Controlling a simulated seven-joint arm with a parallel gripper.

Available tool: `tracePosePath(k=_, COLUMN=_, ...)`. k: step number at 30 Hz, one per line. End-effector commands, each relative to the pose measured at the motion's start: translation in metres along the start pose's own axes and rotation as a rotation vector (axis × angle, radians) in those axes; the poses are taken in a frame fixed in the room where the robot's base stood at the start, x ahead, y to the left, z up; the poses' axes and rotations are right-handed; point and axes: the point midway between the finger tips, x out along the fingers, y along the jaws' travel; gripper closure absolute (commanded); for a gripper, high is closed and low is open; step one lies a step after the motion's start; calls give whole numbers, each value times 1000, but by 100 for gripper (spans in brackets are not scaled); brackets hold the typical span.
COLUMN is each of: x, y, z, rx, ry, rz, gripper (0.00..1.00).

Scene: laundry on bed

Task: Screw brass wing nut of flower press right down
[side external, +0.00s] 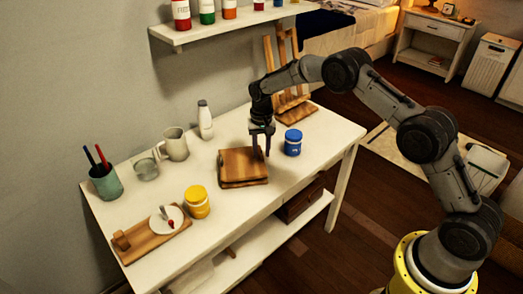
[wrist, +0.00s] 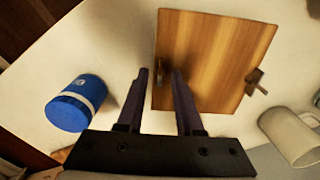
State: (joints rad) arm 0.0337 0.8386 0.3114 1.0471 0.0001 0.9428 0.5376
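The flower press (side external: 243,166) is a square of wooden boards lying flat on the white table. In the wrist view its top board (wrist: 215,50) fills the upper middle. A brown-looking wing nut (wrist: 254,81) stands at its right edge. A small dark piece, perhaps another wing nut (wrist: 160,76), shows at the left edge between my fingertips; its shape is unclear. My gripper (side external: 260,153) points down at the press's right side. Its two fingers (wrist: 160,72) are apart with a visible gap, and I see no clear contact with the small piece.
A blue paint jar (side external: 293,142) stands close to the right of the press. A yellow jar (side external: 197,202), a mug (side external: 175,144) and a white bottle (side external: 205,121) stand to the left and behind. An easel (side external: 291,100) stands at the table's back right. The front right tabletop is clear.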

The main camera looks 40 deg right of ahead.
Motion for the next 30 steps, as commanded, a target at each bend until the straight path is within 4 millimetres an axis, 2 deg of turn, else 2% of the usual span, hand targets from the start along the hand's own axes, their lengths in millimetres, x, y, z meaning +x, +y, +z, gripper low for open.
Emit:
tracePosePath(k=4, x=-4, y=0, z=0, rx=0, ry=0, rz=0, gripper=65)
tracePosePath(k=7, x=-15, y=0, z=0, rx=0, ry=2, rz=-1, gripper=65)
tracePosePath(k=21, x=-111, y=0, z=-1, rx=0, ry=4, rz=-2, gripper=65)
tracePosePath(k=25, x=-127, y=0, z=0, rx=0, ry=1, rz=-1, gripper=65)
tracePosePath(k=30, x=-137, y=0, z=0, rx=0, ry=0, rz=0, gripper=65)
